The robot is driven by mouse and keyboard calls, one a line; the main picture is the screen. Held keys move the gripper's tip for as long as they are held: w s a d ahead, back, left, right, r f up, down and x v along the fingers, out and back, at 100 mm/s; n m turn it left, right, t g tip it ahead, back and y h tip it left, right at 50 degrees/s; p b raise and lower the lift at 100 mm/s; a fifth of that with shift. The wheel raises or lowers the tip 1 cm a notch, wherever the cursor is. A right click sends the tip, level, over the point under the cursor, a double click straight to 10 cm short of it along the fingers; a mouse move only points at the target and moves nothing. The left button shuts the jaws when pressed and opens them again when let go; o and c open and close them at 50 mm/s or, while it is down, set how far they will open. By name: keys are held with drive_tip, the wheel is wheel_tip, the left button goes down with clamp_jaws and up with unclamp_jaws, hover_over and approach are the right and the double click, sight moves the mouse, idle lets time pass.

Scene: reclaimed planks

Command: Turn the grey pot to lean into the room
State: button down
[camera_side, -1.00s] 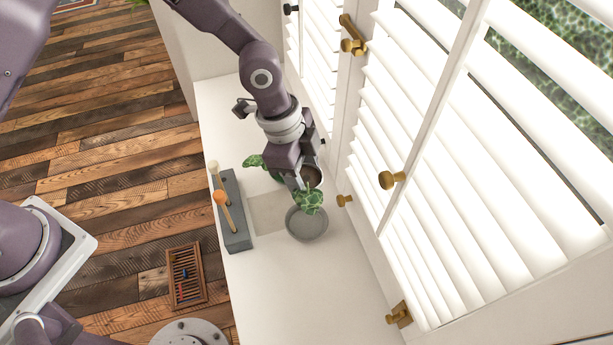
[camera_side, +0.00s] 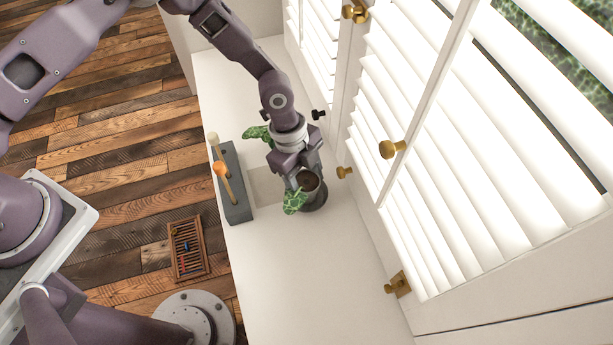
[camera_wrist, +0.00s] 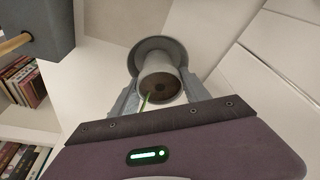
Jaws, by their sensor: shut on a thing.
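My gripper (camera_side: 301,168) is shut on the grey pot (camera_wrist: 158,65), whose dark soil shows between the fingers in the wrist view. In the side view the pot's soil (camera_side: 308,181) shows beside the fingers. Its variegated leaves (camera_side: 295,202) hang out on the lower left, the room side, away from the shutters. A round grey saucer (camera_side: 318,206) lies below the pot, largely covered by it; its rim shows beyond the pot in the wrist view (camera_wrist: 146,45). I cannot tell whether the pot touches the saucer.
Another green plant (camera_side: 257,133) stands behind my gripper. A grey block (camera_side: 232,172) with wooden-handled items sits at the sill's room-side edge. White shutters (camera_side: 450,170) with brass knobs (camera_side: 391,149) line the right. The near white sill (camera_side: 300,275) is clear.

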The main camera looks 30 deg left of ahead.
sight(299, 176)
drive_tip(key=shift+c, duration=2.2)
unclamp_jaws()
drive_tip(key=v, duration=0.7)
drive_tip(key=shift+a+r, duration=0.15)
drive_tip(key=shift+r, duration=0.2)
drive_tip(key=s+a+r+n+t+y, duration=0.2)
drive_tip(key=a+r+n, duration=0.3)
drive_tip(key=a+r, duration=0.5)
drive_tip(key=s+a+r+n+t+y, duration=0.2)
drive_tip(key=a+r+n, duration=0.3)
drive_tip(key=r, duration=0.9)
drive_tip(key=s+a+r+n, duration=0.2)
drive_tip(key=s+n, duration=0.1)
drive_tip(key=s, duration=0.2)
drive_tip(key=s+a+r+n+t, duration=0.1)
drive_tip(key=s+a+r+n, duration=0.1)
drive_tip(key=s, duration=0.4)
drive_tip(key=s+a+r+n+t, duration=0.1)
drive_tip(key=s+a+r+n, duration=0.1)
drive_tip(key=s+r+n, duration=0.1)
drive_tip(key=shift+s+r+n+h, duration=0.2)
drive_tip(key=shift+s+n+h, duration=0.1)
drive_tip(key=shift+s+n, duration=0.75)
drive_tip(key=shift+s, duration=0.55)
